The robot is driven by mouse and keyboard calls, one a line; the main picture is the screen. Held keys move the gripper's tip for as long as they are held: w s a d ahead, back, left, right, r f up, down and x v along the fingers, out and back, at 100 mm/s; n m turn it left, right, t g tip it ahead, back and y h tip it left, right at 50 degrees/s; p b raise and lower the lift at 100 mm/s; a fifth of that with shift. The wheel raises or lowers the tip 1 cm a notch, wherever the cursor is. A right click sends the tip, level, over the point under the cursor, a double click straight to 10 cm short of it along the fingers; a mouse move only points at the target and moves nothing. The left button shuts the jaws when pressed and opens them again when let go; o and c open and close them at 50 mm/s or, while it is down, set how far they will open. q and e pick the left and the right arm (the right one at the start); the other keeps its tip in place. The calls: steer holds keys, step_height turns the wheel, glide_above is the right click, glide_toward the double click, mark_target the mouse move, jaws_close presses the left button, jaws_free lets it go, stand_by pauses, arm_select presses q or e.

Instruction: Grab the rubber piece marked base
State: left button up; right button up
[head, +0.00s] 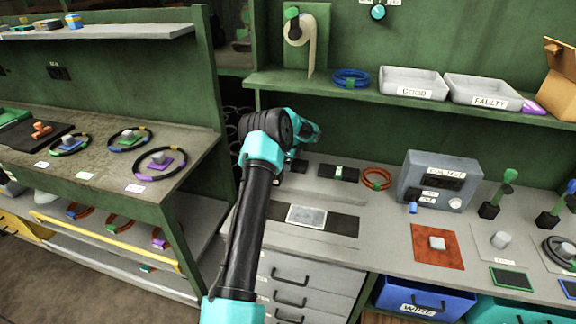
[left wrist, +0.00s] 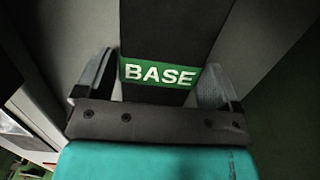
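In the left wrist view, a black rubber piece (left wrist: 175,30) with a green label reading BASE (left wrist: 160,74) lies lengthwise between the fingers of my left gripper (left wrist: 159,66). One grey finger stands on each side of it, level with the label. The fingers are spread and not visibly clamped on the piece. In the head view, my left arm reaches to the back of the workbench, and its gripper is mostly hidden. A black piece (head: 298,166) shows partly beside it. Another black strip with a green middle (head: 338,172) lies to the right. My right gripper is not in view.
Orange cable rings (head: 377,179) and a grey meter box (head: 440,180) stand to the right on the bench (head: 375,225). A shelf (head: 330,88) above holds trays marked GOOD (head: 414,92) and FAULTY (head: 489,103). A green cabinet side (head: 205,85) stands to the left.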

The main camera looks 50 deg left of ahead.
arm_select(q)
steer(key=c, duration=0.7)
steer(key=shift+r, duration=0.1)
steer(key=shift+r, duration=0.45)
steer(key=r, duration=0.6)
steer(key=shift+w+d+r, duration=0.1)
steer(key=shift+w+d, duration=0.05)
steer(key=shift+d, duration=0.05)
steer(key=w+d, duration=0.2)
steer(key=d, duration=0.3)
steer(key=w+d, duration=0.2)
steer(key=d, duration=0.3)
steer(key=w+d, duration=0.3)
steer(key=d, duration=0.3)
steer(key=shift+w, duration=0.1)
